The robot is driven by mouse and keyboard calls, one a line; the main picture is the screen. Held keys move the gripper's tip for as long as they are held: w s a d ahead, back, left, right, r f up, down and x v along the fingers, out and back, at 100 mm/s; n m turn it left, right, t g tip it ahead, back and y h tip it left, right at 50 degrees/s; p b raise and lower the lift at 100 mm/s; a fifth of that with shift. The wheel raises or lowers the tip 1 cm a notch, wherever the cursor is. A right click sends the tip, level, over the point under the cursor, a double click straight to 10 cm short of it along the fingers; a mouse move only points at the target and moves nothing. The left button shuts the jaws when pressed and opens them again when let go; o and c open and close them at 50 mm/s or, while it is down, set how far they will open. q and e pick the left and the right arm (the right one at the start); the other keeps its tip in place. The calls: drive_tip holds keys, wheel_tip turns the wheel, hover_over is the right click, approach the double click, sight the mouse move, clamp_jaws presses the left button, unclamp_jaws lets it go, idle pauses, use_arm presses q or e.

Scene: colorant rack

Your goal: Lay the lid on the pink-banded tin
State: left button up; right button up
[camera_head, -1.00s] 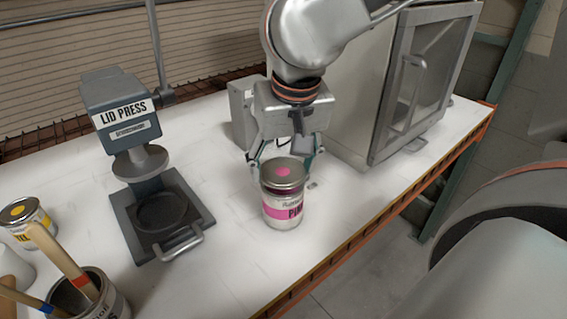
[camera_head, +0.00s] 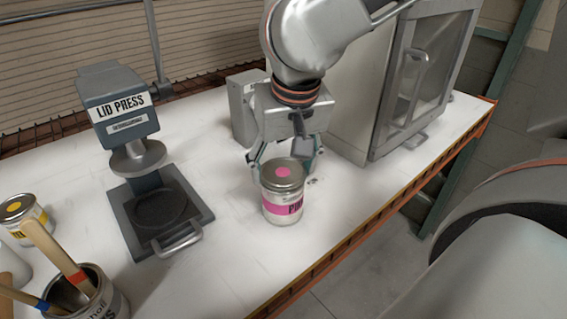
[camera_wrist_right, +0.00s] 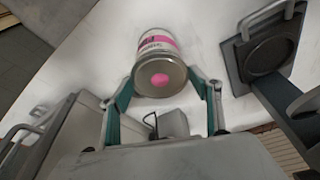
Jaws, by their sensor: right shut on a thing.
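The pink-banded tin (camera_head: 284,208) stands upright on the white bench. The metal lid (camera_head: 282,173), with a pink dot, covers its top and looks level, with no clear gap below it. My right gripper (camera_head: 283,178) is shut on the lid from behind, its fingers at the lid's two sides. In the right wrist view the lid (camera_wrist_right: 160,78) sits between the fingertips (camera_wrist_right: 172,86), with the tin (camera_wrist_right: 158,43) beyond it. The lid hides the tin's mouth. My left gripper is not in view.
A lid press (camera_head: 125,120) stands to the left, its plate empty. A glass-doored cabinet (camera_head: 410,80) stands behind right. The bench edge (camera_head: 370,215) runs close on the right.

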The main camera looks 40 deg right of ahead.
drive_tip(key=o, duration=0.8)
drive_tip(key=shift+o, duration=0.2)
drive_tip(key=d+v, duration=0.1)
drive_tip(key=v, duration=1.1)
drive_tip(key=shift+a, duration=0.45)
